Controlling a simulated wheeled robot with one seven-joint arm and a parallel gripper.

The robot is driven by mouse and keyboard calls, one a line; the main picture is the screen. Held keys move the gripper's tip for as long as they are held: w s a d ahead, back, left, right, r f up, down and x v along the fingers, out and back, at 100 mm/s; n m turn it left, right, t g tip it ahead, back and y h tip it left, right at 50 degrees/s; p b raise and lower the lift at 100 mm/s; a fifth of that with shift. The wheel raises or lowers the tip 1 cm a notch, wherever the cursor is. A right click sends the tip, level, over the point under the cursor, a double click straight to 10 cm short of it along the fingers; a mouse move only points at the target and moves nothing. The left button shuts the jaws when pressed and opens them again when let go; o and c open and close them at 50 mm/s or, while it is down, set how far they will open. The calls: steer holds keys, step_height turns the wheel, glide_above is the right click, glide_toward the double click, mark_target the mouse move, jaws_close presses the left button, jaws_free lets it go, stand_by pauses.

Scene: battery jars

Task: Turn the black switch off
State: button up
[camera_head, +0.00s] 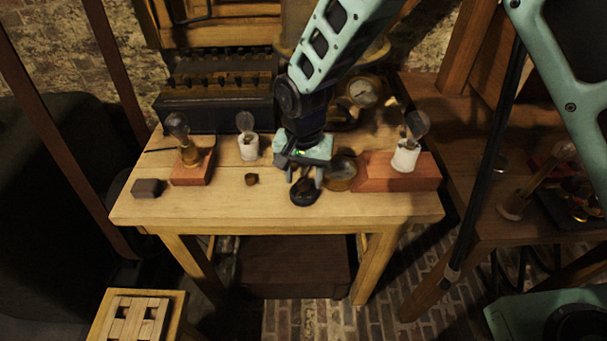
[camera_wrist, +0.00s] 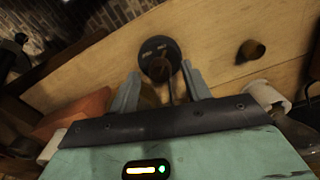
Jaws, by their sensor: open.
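The black switch (camera_head: 304,192) is a small round dark base on the wooden table, near its front edge. It also shows in the wrist view (camera_wrist: 158,58), where a dark lever appears to stand up from it toward my gripper. My gripper (camera_head: 306,182) is pointing down just above the switch. In the wrist view my gripper (camera_wrist: 160,80) is open, with one finger on each side of the lever. I cannot tell whether either finger touches it. The lever's tilt is partly hidden by my gripper in the head view.
A small brown knob (camera_head: 251,179) sits left of the switch. A brass gauge-like round thing (camera_head: 341,174) and a red wooden block (camera_head: 372,172) with a bulb stand to the right. Another bulb block (camera_head: 192,172) and a dark box (camera_head: 148,188) are at left. The front table strip is clear.

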steer(key=shift+f, duration=0.4)
steer(key=c, duration=1)
